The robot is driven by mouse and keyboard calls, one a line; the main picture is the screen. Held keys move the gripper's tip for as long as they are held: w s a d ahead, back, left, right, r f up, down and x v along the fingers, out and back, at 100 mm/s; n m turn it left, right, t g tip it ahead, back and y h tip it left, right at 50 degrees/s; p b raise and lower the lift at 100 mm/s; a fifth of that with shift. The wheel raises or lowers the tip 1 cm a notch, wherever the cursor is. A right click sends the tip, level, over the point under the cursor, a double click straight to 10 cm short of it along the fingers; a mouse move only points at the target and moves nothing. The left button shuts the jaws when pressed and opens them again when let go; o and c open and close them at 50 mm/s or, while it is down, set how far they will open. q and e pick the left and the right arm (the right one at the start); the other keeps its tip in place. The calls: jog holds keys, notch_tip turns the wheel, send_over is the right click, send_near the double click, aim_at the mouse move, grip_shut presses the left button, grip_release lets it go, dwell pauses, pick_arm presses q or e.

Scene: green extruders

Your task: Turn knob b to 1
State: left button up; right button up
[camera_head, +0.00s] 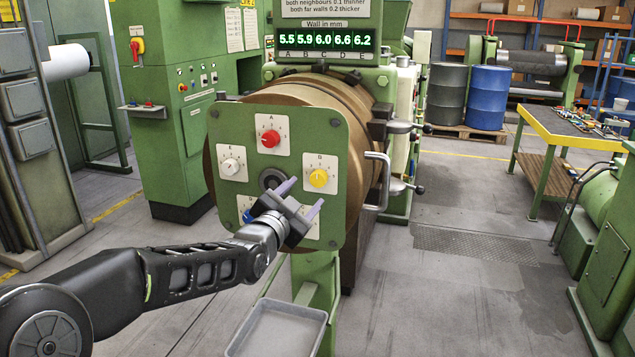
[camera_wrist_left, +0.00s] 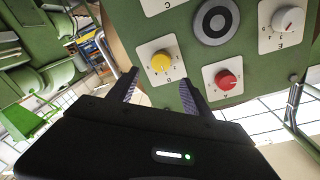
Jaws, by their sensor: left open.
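Knob b (camera_head: 319,178) is yellow and sits on a white dial plate marked B, at the right of the green panel (camera_head: 341,133). Its pointer setting is too small to read. My left gripper (camera_head: 303,197) is open and empty, in front of the panel, below and left of knob b. In the left wrist view, knob b (camera_wrist_left: 161,62) shows beyond the two spread fingers (camera_wrist_left: 158,80), apart from them. The display (camera_head: 326,39) above reads 5.5, 5.9, 6.0, 6.6, 6.2 for A to E. My right gripper is not in view.
A red knob A (camera_head: 270,138) and white knob E (camera_head: 230,167) are on the same panel, around a grey hub. My gripper partly hides the lower dials. A metal handle (camera_head: 381,182) sticks out right of the panel. A grey tray (camera_head: 277,329) stands below.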

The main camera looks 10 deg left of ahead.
aim_at(317, 181)
pick_arm(q)
jog(key=w+p, duration=0.1)
jog(key=w, duration=0.1)
jog(key=w+p, duration=0.1)
jog(key=w, duration=0.1)
jog(key=w+p, duration=0.1)
jog(key=w, duration=0.1)
jog(key=shift+w+d, duration=0.25)
jog(key=shift+w, duration=0.05)
jog(key=shift+w+d+f, duration=0.1)
jog(key=shift+w+f, duration=0.05)
jog(key=shift+w, duration=0.5)
jog(key=shift+c, duration=0.6)
grip_shut()
